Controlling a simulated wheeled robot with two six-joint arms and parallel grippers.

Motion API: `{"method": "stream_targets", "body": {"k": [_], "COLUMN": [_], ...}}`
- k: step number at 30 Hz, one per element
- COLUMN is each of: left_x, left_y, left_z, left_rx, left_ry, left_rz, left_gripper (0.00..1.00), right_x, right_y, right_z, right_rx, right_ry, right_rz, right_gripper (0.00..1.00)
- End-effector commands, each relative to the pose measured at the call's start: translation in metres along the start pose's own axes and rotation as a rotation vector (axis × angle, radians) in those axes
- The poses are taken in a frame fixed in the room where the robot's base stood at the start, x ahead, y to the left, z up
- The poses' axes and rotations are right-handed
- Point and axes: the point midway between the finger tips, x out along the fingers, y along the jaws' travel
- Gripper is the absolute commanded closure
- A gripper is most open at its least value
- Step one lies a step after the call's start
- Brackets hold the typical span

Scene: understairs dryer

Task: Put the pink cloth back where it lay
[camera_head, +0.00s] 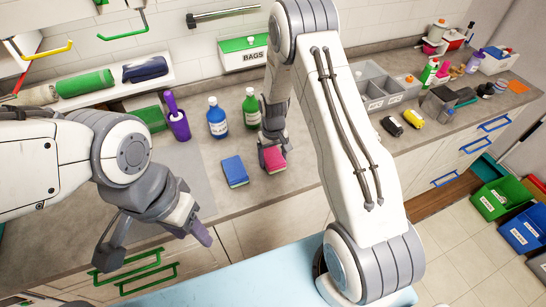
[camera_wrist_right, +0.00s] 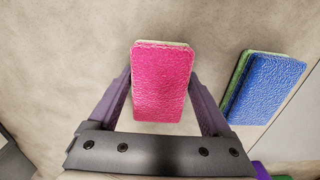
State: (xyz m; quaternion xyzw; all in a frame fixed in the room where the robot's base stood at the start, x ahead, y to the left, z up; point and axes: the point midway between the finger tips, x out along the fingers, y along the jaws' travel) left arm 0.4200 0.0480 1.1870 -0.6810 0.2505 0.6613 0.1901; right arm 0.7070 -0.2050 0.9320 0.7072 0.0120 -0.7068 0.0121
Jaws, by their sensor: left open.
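The pink cloth (camera_head: 275,159) is a small flat block with a pale underside, just right of the blue cloth in the head view. My right gripper (camera_head: 271,150) reaches down from above with a finger along each side of it. In the right wrist view the pink cloth (camera_wrist_right: 162,82) fills the gap between the fingertips, which touch its two long sides. Whether its underside rests on the counter or is slightly raised is hard to tell. My left gripper (camera_head: 155,240) is open and empty over the counter's front edge, at the left.
The blue cloth (camera_head: 235,171) lies close by on the counter (camera_head: 210,195). A blue bottle (camera_head: 217,118), a green bottle (camera_head: 251,108) and a purple brush holder (camera_head: 179,124) stand behind. My right arm hides part of the counter; grey bins (camera_head: 383,97) stand to its right.

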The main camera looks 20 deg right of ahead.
Motion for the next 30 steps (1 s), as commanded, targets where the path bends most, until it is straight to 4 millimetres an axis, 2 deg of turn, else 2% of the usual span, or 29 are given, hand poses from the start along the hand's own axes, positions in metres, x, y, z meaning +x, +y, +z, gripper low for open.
{"method": "stream_targets", "body": {"k": [8, 10, 13, 17, 24, 30], "left_x": [-0.001, -0.004, 0.002, 0.011, 0.026, 0.032], "left_y": [0.000, 0.000, 0.000, -0.001, -0.002, -0.002], "left_z": [0.000, 0.000, 0.000, 0.001, 0.001, 0.002], "left_rx": [0.000, 0.000, 0.000, -0.001, 0.000, 0.001], "left_ry": [0.000, 0.000, 0.000, 0.000, 0.000, 0.000], "left_rz": [0.000, 0.000, 0.000, 0.000, 0.000, 0.000], "left_gripper": [0.50, 0.50, 0.50, 0.50, 0.50, 0.50], "right_x": [-0.001, -0.005, -0.012, -0.034, -0.086, -0.115], "right_y": [0.000, 0.000, 0.000, 0.000, 0.000, 0.000], "right_z": [0.000, 0.000, -0.001, -0.002, -0.001, -0.001], "right_rx": [0.000, 0.000, 0.000, 0.000, 0.000, 0.000], "right_ry": [-0.001, 0.000, 0.004, 0.007, 0.006, 0.003], "right_rz": [0.000, 0.000, 0.000, 0.001, 0.000, 0.000], "right_gripper": [0.00, 0.00, 0.00, 0.00, 0.00, 0.00]}}
